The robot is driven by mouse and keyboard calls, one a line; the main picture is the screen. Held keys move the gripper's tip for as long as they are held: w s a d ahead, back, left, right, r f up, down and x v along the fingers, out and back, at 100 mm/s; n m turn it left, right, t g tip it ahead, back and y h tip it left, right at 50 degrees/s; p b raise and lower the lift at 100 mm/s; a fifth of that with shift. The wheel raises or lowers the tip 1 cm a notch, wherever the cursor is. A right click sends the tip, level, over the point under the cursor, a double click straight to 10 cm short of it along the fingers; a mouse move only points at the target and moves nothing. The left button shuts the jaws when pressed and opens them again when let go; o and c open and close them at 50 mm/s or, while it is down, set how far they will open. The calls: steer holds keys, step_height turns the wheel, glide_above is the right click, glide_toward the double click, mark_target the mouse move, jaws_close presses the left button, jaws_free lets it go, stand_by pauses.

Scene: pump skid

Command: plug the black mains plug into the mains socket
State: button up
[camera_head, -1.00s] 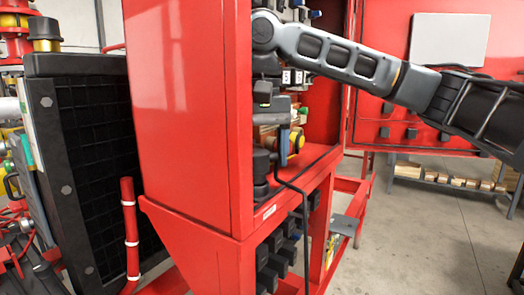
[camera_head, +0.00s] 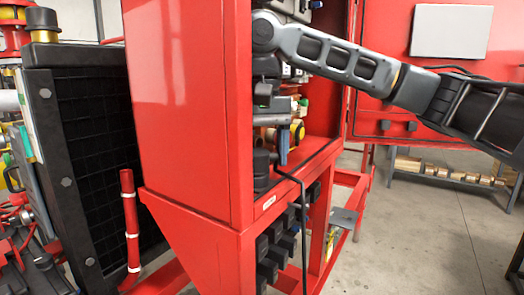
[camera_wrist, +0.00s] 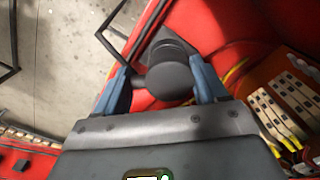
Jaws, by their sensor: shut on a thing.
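My gripper (camera_wrist: 168,88) has blue fingers and is shut on the black mains plug (camera_wrist: 170,78), which shows as a dark round body between the fingertips. A thin black cable (camera_wrist: 116,42) runs off beyond the fingers. Another dark part lies right behind the plug in the wrist view; I cannot tell whether it is the mains socket or whether the plug touches it. In the head view a blue finger (camera_head: 284,147) shows inside the red cabinet, and the cable (camera_head: 303,215) hangs down over its front edge. The cabinet's side wall hides the plug's far end.
The red cabinet (camera_head: 185,110) encloses the work area, with its side wall close to my arm. Terminal blocks (camera_wrist: 285,105) and yellow wires sit at the right in the wrist view. Black connectors (camera_head: 283,240) line the frame below. Open floor (camera_head: 425,235) lies to the right.

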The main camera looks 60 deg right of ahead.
steer(key=shift+f, duration=0.2)
steer(key=o, duration=1.2)
steer(key=shift+r, duration=0.1)
steer(key=shift+r, duration=3.85)
